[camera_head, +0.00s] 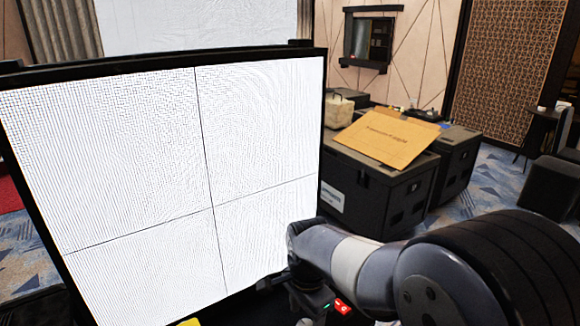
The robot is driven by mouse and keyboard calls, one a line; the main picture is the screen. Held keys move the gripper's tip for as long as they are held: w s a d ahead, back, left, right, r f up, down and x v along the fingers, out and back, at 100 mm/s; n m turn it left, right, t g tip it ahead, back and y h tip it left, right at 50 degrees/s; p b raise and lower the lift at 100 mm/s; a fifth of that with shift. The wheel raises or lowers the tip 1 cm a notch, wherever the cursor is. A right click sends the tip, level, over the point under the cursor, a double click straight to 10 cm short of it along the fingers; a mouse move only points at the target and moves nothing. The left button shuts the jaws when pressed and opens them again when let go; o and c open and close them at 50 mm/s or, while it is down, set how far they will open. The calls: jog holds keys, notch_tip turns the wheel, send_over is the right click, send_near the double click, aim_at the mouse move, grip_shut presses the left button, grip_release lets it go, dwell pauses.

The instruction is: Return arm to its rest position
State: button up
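My arm comes in from the lower right and reaches left, low in front of a large white panel (130,160). The panel is split into four parts by thin dark lines and has a black frame. The arm's far end is near the panel's lower right corner. I cannot tell whether it touches the panel. My gripper's fingers are not visible; a small part with red and green lights shows below the arm near the bottom edge.
Black cases (370,185) stand behind the panel on the right, with a brown cardboard sheet (388,137) on top. A dark seat (551,187) is at the far right. Patterned carpet (497,180) lies open between the cases and the seat.

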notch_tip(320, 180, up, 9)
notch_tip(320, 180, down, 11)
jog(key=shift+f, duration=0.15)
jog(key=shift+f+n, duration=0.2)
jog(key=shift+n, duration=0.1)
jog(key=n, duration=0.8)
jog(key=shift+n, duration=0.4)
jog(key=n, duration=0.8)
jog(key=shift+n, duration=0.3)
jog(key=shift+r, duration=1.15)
